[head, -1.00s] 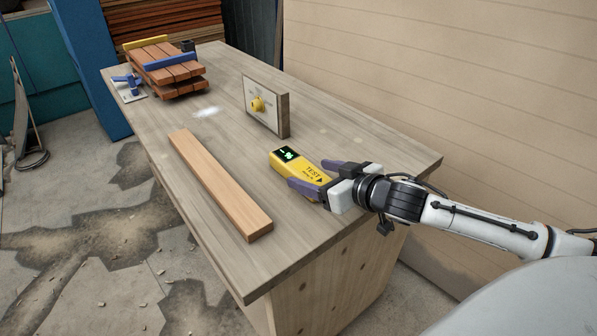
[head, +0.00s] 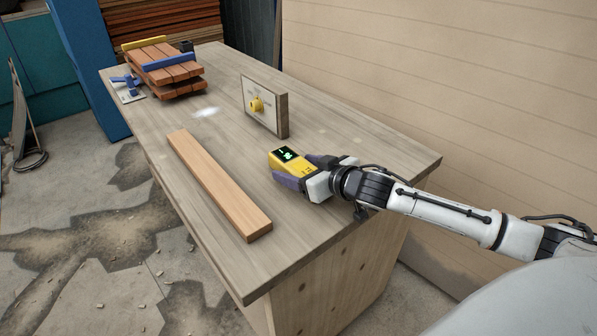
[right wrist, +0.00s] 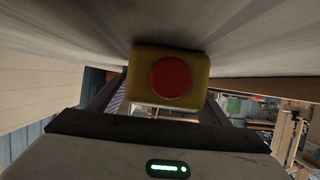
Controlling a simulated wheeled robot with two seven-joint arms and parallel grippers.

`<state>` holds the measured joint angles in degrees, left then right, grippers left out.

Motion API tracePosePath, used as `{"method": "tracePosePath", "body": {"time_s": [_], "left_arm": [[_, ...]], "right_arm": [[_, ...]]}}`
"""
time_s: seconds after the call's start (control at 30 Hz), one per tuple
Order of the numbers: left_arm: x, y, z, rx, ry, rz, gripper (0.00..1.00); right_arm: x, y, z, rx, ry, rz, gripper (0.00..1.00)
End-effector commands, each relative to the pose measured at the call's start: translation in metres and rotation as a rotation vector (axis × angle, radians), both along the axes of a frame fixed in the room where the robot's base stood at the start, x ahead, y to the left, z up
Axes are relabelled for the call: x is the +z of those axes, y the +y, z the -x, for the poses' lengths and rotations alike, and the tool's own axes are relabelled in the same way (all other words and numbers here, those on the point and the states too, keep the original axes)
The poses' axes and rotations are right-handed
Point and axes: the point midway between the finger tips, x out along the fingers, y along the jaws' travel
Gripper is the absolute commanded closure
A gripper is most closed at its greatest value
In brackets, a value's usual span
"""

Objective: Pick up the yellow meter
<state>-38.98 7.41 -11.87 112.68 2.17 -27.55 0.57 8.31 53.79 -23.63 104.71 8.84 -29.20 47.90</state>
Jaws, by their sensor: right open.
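The yellow meter (head: 290,164) lies on the workbench, its dark display with green marks facing up. In the right wrist view the meter's near end (right wrist: 195,75) shows as a yellow block with a round red spot. My right gripper (head: 299,170) is open at the bench top, its fingers on either side of the meter's near part. The fingers partly hide the meter's near end in the head view. My left gripper is not in view.
A wooden board (head: 220,186) lies left of the meter on the bench (head: 330,215). An upright panel with a yellow knob (head: 265,106) stands behind it.

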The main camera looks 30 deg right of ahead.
Motion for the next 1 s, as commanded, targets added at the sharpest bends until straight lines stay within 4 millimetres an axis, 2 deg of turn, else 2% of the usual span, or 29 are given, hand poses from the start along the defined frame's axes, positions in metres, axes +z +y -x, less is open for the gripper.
{"method": "tracePosePath", "body": {"time_s": [0.03,0.33,0.57,0.67,1.0], "left_arm": [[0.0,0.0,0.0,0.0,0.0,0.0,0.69],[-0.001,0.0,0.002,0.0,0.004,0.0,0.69],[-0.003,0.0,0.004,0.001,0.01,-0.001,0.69],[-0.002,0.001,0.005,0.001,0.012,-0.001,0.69],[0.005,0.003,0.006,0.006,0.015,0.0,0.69]], "right_arm": [[0.0,0.0,0.0,0.0,0.0,0.0,0.35],[0.0,0.0,0.0,0.0,0.0,0.0,0.84],[0.004,0.0,0.0,0.001,-0.005,-0.001,0.84],[0.014,0.0,-0.001,0.002,-0.007,-0.001,0.84],[0.079,0.0,-0.001,0.002,-0.008,0.001,0.84]]}}
